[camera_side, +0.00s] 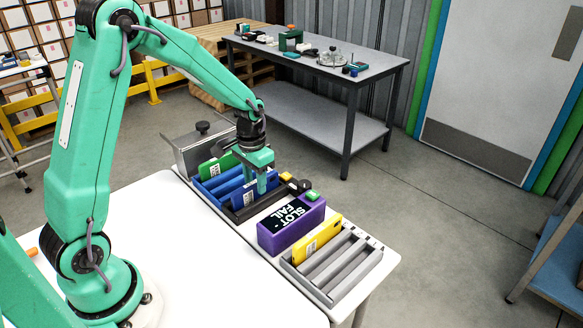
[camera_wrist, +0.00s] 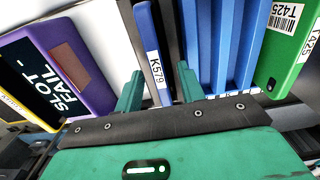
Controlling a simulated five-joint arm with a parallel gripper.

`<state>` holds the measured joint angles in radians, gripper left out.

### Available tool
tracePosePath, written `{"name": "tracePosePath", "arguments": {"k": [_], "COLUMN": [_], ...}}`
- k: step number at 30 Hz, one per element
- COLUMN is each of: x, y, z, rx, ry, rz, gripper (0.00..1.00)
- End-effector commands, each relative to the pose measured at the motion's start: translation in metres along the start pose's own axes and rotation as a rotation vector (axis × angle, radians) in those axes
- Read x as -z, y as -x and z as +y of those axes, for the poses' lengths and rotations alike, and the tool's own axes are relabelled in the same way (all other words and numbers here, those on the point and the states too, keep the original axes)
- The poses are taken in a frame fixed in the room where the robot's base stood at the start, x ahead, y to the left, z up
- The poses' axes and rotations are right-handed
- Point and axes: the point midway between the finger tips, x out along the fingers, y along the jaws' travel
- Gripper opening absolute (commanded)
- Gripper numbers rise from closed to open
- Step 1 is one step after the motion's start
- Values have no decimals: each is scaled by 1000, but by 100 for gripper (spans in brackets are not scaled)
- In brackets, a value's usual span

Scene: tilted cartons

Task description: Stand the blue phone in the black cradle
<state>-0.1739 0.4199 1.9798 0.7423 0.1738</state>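The blue phone (camera_side: 238,200) stands on edge, slightly tilted, at the black cradle (camera_side: 240,219); its lower edge is hidden, so I cannot tell how it is seated. In the wrist view the blue phone (camera_wrist: 148,32) shows a K579 label and lies between my fingers. My gripper (camera_side: 257,182) is down at the phone; in the wrist view my gripper (camera_wrist: 160,88) has a finger on each side of it, with small gaps visible, so it looks open.
A blue rack (camera_wrist: 222,45) with a green phone (camera_wrist: 284,50) is on one side. A purple box (camera_side: 290,232) reading "SLOT - FAIL" is on the other, then a yellow phone (camera_side: 318,240) in a grey rack (camera_side: 345,272). The white table is clear in front.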

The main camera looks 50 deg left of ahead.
Motion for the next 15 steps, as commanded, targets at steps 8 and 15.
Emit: {"name": "tracePosePath", "arguments": {"k": [8, 15], "x": [1, 0], "y": [38, 58], "z": [0, 0], "rx": [1, 0], "ry": [0, 0], "rz": [4, 2], "gripper": [39, 39]}}
